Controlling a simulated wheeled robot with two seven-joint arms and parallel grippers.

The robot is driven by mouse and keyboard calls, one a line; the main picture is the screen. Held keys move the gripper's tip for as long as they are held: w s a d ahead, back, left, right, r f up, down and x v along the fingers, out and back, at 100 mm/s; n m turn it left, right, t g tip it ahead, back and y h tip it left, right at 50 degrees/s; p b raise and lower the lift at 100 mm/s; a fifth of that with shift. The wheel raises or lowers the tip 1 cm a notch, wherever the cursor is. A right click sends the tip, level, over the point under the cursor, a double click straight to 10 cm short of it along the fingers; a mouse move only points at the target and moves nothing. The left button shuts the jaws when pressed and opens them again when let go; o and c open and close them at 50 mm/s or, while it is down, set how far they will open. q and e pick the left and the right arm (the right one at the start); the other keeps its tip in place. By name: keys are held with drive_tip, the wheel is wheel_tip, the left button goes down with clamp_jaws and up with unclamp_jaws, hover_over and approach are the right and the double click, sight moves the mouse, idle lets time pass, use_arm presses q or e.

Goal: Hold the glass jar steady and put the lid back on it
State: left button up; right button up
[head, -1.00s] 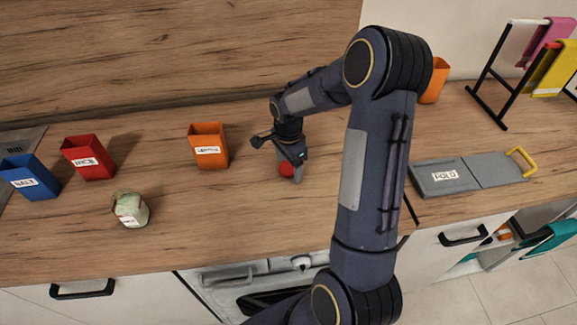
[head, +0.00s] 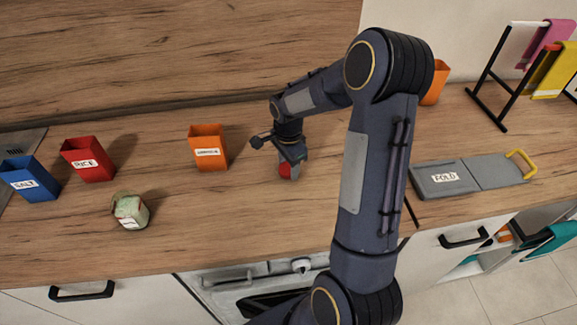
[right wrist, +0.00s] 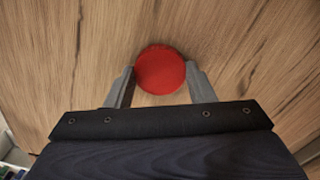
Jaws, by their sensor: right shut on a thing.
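The red lid (head: 285,171) is at my right gripper (head: 289,173), over the middle of the counter. In the right wrist view the lid (right wrist: 160,70) is a round red disc between the two grey fingers of my right gripper (right wrist: 160,78), which is shut on it. I cannot tell whether the lid still touches the counter. My left gripper is not in view, and nothing holds the jar.
A blue SALT bin (head: 29,178), a red RICE bin (head: 88,159) and an orange bin (head: 208,148) stand behind the jar. A grey FOLD board (head: 470,175) and a black towel rack (head: 489,75) are at the right. The counter between jar and lid is clear.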

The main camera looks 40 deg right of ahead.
drive_tip(key=shift+r, duration=0.45)
use_arm(q)
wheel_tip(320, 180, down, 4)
drive_tip(key=b, duration=0.3)
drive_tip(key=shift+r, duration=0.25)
use_arm(e)
drive_tip(key=s+a+r, duration=0.7)
drive_tip(key=a+r, duration=0.4)
drive_tip(key=a, duration=0.1)
drive_tip(key=shift+s+r, duration=0.15)
drive_tip(key=shift+r, duration=0.2)
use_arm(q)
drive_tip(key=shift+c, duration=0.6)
